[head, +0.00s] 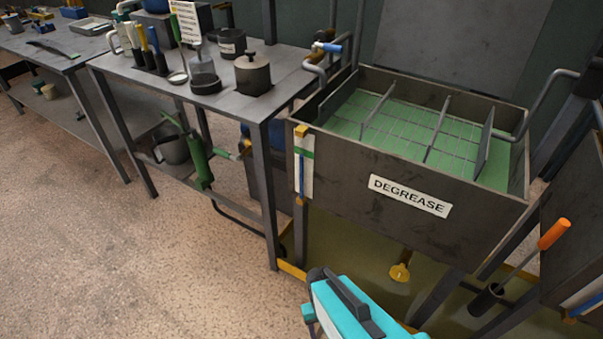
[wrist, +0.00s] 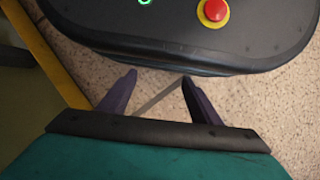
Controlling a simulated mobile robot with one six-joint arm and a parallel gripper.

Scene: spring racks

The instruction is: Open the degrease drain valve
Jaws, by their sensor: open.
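The degrease tank (head: 340,165) is a dark metal box with a "DEGREASE" label (head: 410,196), holding green liquid and a wire rack. Below its underside hangs a yellow fitting (head: 400,272) on a short stem, which looks like the drain valve; its setting is too small to read. My gripper (wrist: 160,76) shows in the wrist view with two dark fingers apart and nothing between them. It points down at the speckled floor beside my own base. In the head view my teal arm end is at the bottom centre, in front of and below the tank; the fingertips are not clear there.
A blue-handled tap (head: 327,47) is at the tank's back left. A workbench (head: 284,77) with pots and tools stands left. A yellow frame edge (wrist: 52,55) borders the tank area. An orange-handled tool (head: 553,233) stands in a dark holder at right. Floor at left is clear.

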